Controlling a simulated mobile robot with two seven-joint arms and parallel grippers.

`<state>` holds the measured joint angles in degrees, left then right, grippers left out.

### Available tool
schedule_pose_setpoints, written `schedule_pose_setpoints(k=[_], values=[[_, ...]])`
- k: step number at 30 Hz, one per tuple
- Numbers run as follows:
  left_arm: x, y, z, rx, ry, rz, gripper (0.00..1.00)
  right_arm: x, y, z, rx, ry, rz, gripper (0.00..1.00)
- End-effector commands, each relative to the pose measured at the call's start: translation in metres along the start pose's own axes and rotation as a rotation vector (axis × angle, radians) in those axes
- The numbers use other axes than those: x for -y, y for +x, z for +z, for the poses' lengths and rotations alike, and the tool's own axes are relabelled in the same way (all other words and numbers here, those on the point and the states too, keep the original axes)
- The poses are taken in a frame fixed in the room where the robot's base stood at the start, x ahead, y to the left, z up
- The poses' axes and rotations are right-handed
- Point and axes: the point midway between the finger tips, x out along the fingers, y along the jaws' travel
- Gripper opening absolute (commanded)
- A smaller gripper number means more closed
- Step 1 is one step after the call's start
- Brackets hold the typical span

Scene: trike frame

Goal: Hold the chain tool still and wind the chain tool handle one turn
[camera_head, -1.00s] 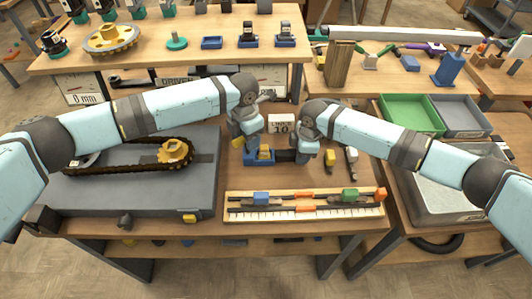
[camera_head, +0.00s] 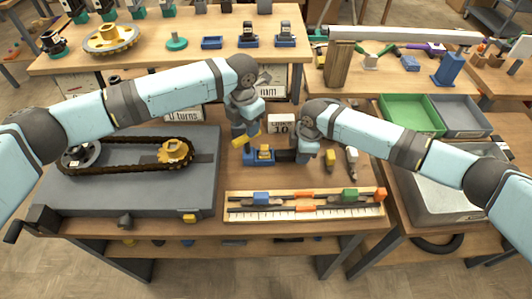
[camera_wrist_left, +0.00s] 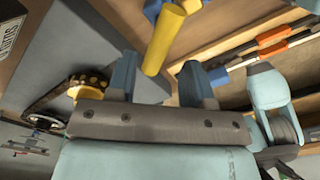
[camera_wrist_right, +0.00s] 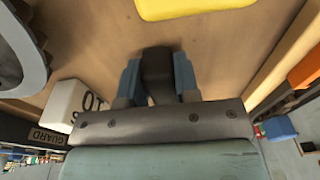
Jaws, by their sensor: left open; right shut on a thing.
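The chain tool (camera_head: 256,161), a low blue block with a dark bar at its right, sits on the table in the head view. Its yellow handle (camera_head: 244,138) is a round bar just above it at the left. My left gripper (camera_head: 241,130) is open at the handle. In the left wrist view, the yellow handle (camera_wrist_left: 165,38) runs between the two blue fingertips (camera_wrist_left: 158,78) and neither finger clearly touches it. My right gripper (camera_head: 292,156) is shut on the chain tool's dark bar (camera_wrist_right: 157,75) from the right. Its fingertips in the head view are partly hidden.
A grey board with a chain loop (camera_head: 118,168) lies left. A ruler tray (camera_head: 305,208) with coloured clips is in front. Two small yellow and white-tipped tools (camera_head: 330,160) lie right of my right gripper.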

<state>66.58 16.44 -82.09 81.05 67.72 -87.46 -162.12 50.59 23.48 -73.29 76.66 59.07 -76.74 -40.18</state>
Motion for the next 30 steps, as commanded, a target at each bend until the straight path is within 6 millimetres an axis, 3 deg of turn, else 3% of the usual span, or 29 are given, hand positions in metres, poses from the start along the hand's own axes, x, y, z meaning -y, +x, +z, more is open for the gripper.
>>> schedule_pose_setpoints(k=[30], values=[[0.000,-0.035,0.000,0.000,-2.248,-0.001,0.47,-0.001,-0.001,-0.001,-0.002,0.000,0.002,0.00]])
